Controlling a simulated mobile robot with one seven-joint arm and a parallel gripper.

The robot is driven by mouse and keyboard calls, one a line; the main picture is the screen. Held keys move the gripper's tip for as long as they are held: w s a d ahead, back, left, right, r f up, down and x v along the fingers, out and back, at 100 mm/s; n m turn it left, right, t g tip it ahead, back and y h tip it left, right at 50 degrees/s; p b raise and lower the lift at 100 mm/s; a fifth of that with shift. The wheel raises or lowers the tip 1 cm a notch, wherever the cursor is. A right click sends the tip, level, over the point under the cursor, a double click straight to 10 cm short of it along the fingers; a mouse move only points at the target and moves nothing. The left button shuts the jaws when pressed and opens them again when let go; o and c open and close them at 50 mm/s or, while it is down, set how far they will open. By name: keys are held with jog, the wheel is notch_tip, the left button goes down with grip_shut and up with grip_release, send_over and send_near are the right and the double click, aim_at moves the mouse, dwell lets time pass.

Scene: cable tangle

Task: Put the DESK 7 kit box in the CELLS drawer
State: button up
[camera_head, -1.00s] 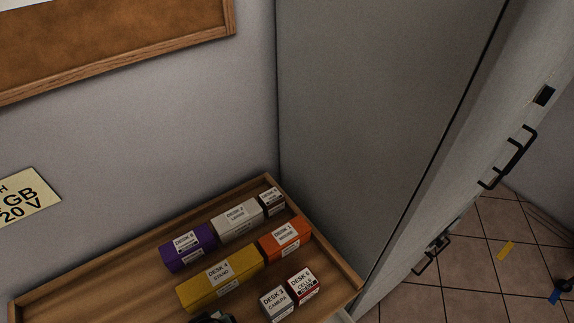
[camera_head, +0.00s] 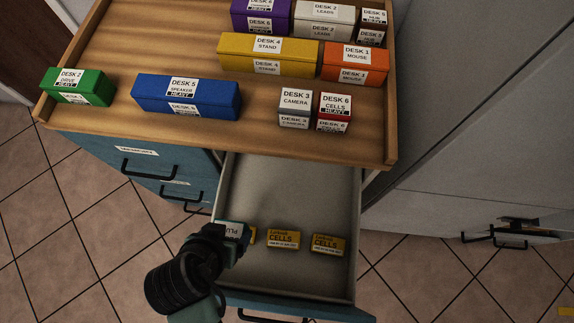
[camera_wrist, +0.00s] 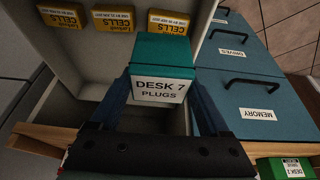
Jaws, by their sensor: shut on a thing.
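The DESK 7 kit box is a teal box whose white label reads DESK 7 PLUGS in the wrist view (camera_wrist: 160,88). My gripper (camera_wrist: 163,100) is shut on it, one blue-dark finger on each side. In the head view my gripper (camera_head: 222,240) holds the box (camera_head: 232,229) over the left front part of an open drawer (camera_head: 290,190). The drawer holds yellow CELLS boxes (camera_head: 283,240), one partly hidden by my gripper and the held box. The gap between box and drawer floor is hard to judge.
The wooden tray top (camera_head: 180,58) above carries several kit boxes, including a blue DESK 5 box (camera_head: 186,96) and red DESK 6 CELLS box (camera_head: 334,108). Shut drawers with black handles (camera_head: 150,170) are to the left. The drawer's back part is bare.

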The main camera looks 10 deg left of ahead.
jog(key=shift+s+a+f+b, duration=0.25)
jog(key=shift+s+f+b, duration=0.05)
jog(key=shift+s+f, duration=0.25)
jog(key=shift+s+a+f+b, duration=0.25)
jog(key=shift+s+f+b, duration=0.05)
jog(key=shift+s+f, duration=0.2)
jog(key=w, duration=1.8)
jog(key=b, duration=0.1)
send_over(250, 187)
notch_tip(250, 187, down, 7)
notch_tip(250, 187, down, 5)
jog(key=shift+b, duration=0.65)
jog(key=o, duration=1.5)
jog(key=shift+f, duration=0.1)
jog(key=shift+c, duration=0.2)
